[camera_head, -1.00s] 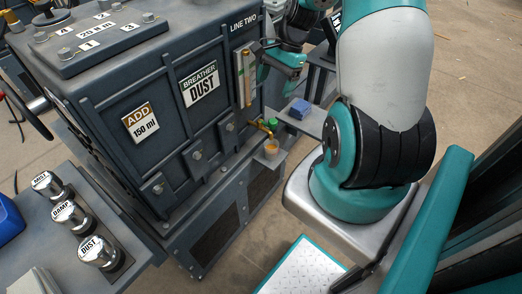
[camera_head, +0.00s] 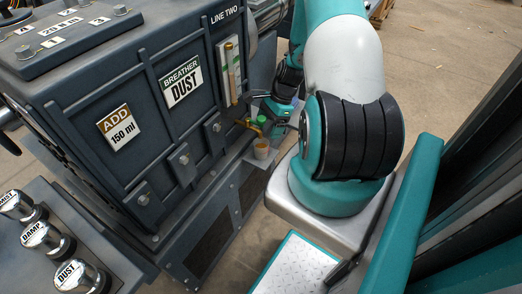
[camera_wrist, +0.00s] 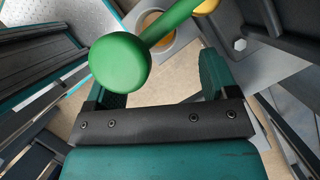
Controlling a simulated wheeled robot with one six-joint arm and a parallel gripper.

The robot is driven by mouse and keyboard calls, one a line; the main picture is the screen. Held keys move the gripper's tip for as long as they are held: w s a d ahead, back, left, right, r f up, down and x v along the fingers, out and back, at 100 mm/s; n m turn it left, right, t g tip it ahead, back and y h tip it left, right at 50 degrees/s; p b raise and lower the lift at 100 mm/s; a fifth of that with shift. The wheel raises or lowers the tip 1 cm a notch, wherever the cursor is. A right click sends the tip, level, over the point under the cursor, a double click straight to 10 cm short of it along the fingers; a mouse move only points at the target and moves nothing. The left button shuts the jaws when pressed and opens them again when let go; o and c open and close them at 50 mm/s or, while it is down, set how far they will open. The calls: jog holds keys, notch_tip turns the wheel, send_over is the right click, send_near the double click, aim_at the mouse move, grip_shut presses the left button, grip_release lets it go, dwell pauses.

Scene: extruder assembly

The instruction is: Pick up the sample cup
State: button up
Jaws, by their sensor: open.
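The sample cup (camera_head: 261,149), small and tan-orange, stands on a small shelf (camera_head: 262,164) on the machine's side, below a valve with a green knob (camera_head: 262,120). My gripper (camera_head: 271,120) is behind and beside the valve in the head view, close to the cup. In the wrist view, the cup (camera_wrist: 172,37) appears as a round opening beyond the fingers, partly covered by the green handle. My gripper (camera_wrist: 160,78) is open and empty there. The large green knob (camera_wrist: 120,62) hangs in front of its left finger. Contact with the knob cannot be told.
The dark machine (camera_head: 105,80) with ADD and BREATHER labels fills the left. A sight tube (camera_head: 230,68) is mounted above the valve. Metal-capped jars (camera_head: 42,236) labelled MIST, DAMP and DUST stand at the lower left. Open floor (camera_head: 430,50) lies behind my arm.

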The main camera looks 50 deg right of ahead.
jog(key=x, duration=0.5)
jog(key=shift+s+f, duration=0.15)
jog(key=shift+s, duration=0.1)
jog(key=shift+c, duration=0.2)
jog(key=c, duration=1.3)
jog(key=shift+r, duration=0.25)
